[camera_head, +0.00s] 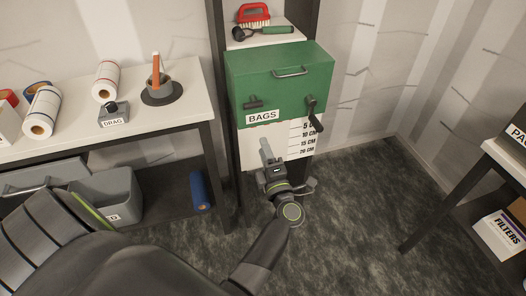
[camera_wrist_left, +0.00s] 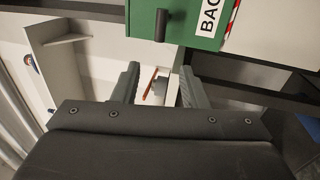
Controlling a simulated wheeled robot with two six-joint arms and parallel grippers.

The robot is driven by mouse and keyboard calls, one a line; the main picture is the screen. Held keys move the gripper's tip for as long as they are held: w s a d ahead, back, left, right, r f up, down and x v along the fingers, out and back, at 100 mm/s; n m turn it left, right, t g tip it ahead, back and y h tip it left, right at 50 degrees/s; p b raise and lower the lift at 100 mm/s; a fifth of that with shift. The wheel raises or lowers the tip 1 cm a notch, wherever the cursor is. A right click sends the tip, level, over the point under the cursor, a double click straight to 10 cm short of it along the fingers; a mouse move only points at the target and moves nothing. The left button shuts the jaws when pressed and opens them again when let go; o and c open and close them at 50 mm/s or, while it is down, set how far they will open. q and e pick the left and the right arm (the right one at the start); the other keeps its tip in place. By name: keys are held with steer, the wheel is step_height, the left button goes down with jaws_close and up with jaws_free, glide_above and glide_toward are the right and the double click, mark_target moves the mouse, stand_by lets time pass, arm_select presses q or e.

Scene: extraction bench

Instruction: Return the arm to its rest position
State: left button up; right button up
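My left arm comes in from the lower left and reaches out in front of the green bag dispenser. My left gripper (camera_head: 266,150) is just below the green cabinet (camera_head: 280,85), in front of the white panel with the cm scale. In the left wrist view the two fingers of the left gripper (camera_wrist_left: 159,82) stand apart with a gap between them, and nothing is held. The green cabinet (camera_wrist_left: 190,22) shows close above the fingers there. My right gripper is not in view.
A white-topped bench (camera_head: 60,145) with paper rolls and a "DRAG" block (camera_head: 114,114) stands at left. A grey bin (camera_head: 108,190) and a blue roll (camera_head: 200,190) are on its lower shelf. A table (camera_head: 500,150) stands at right. Floor (camera_head: 370,190) between is clear.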

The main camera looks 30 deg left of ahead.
arm_select(q)
steer(key=shift+a, duration=0.1)
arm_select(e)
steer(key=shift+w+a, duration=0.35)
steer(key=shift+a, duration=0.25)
arm_select(q)
steer(key=shift+f, duration=0.1)
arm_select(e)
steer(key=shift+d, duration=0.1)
